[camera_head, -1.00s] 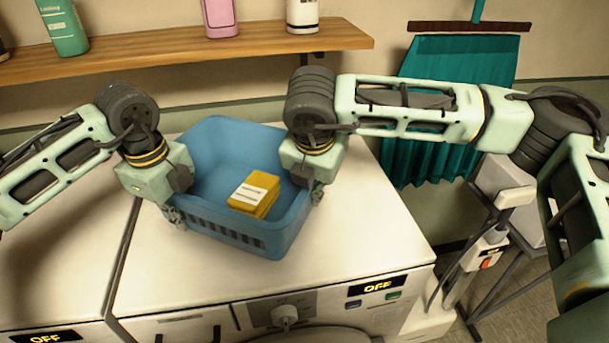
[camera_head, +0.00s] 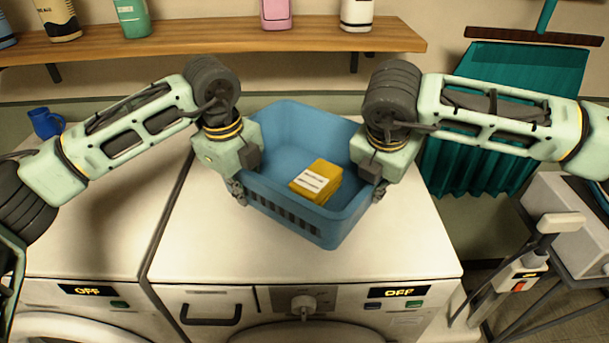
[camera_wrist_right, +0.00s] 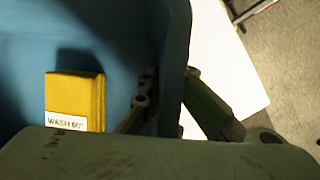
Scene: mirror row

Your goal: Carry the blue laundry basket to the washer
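The blue laundry basket (camera_head: 345,221) is over the white top of the right-hand front-loading machine (camera_head: 420,245), roughly level. I cannot tell whether its base touches the top. My left gripper (camera_head: 238,190) is shut on the basket's left wall. My right gripper (camera_head: 378,190) is shut on the right wall, one finger inside and one outside in the right wrist view (camera_wrist_right: 178,100). A second machine (camera_head: 100,240) stands left. Which is the washer is unclear.
A wooden shelf (camera_head: 210,42) with several bottles runs along the wall behind. A blue mug (camera_head: 46,122) stands at the back of the left machine. The left machine's top is mostly clear.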

